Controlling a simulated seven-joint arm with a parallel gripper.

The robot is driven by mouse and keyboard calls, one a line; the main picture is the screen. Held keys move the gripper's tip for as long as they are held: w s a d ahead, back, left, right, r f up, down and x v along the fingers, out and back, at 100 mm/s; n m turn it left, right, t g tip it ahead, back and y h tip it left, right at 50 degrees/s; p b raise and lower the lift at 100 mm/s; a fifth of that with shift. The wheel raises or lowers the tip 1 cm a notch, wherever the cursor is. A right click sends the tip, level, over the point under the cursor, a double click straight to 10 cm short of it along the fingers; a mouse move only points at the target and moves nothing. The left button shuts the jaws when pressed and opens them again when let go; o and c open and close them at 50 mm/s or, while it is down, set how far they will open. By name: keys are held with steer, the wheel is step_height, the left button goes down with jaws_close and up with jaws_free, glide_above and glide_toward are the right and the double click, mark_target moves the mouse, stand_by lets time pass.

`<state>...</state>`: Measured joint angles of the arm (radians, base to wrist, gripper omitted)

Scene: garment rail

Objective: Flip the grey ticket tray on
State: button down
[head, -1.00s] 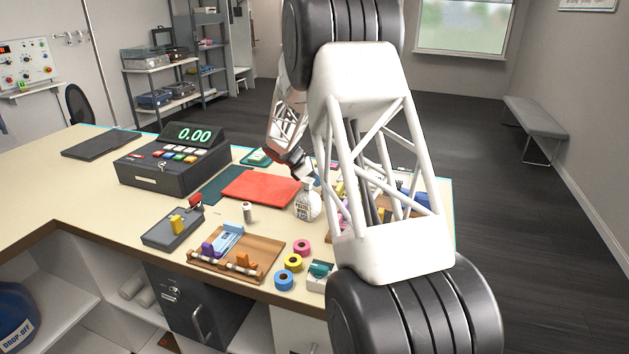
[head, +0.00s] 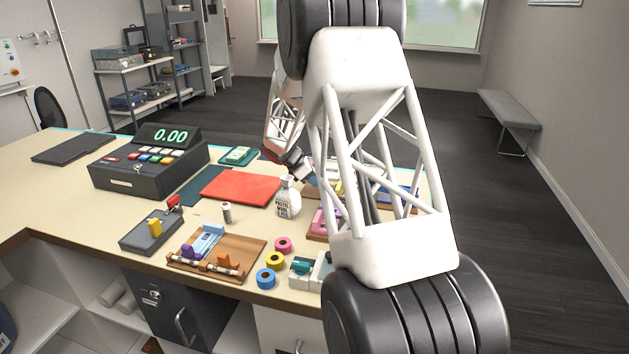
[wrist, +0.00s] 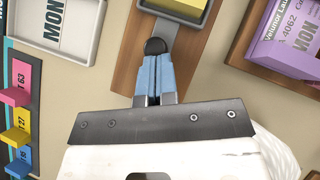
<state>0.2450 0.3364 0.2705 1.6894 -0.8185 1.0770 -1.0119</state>
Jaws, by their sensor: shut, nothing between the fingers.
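In the wrist view a grey tray (wrist: 193,13) with a yellow inside sits on a wooden board (wrist: 132,73) at the top edge, cut off by the frame. A grey arm ending in a round black knob (wrist: 155,46) extends from it towards my gripper. My gripper (wrist: 155,62) is shut and empty. Its blue fingertips are right at the knob; I cannot tell whether they touch it. In the head view my gripper (head: 309,178) is just beyond the white bottle, and my own arm hides much of this part of the counter.
A light grey tray (wrist: 97,30) marked MON is at the left in the wrist view, and a purple box (wrist: 287,38) at the right. The white bottle (head: 288,200), red mat (head: 240,187) and cash register (head: 150,168) stand on the counter.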

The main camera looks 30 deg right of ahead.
steer(key=shift+w+a, duration=0.15)
steer(key=shift+a, duration=0.3)
steer(key=a, duration=0.2)
steer(key=w+a, duration=0.1)
steer(key=shift+r, duration=0.35)
steer(key=v, duration=1)
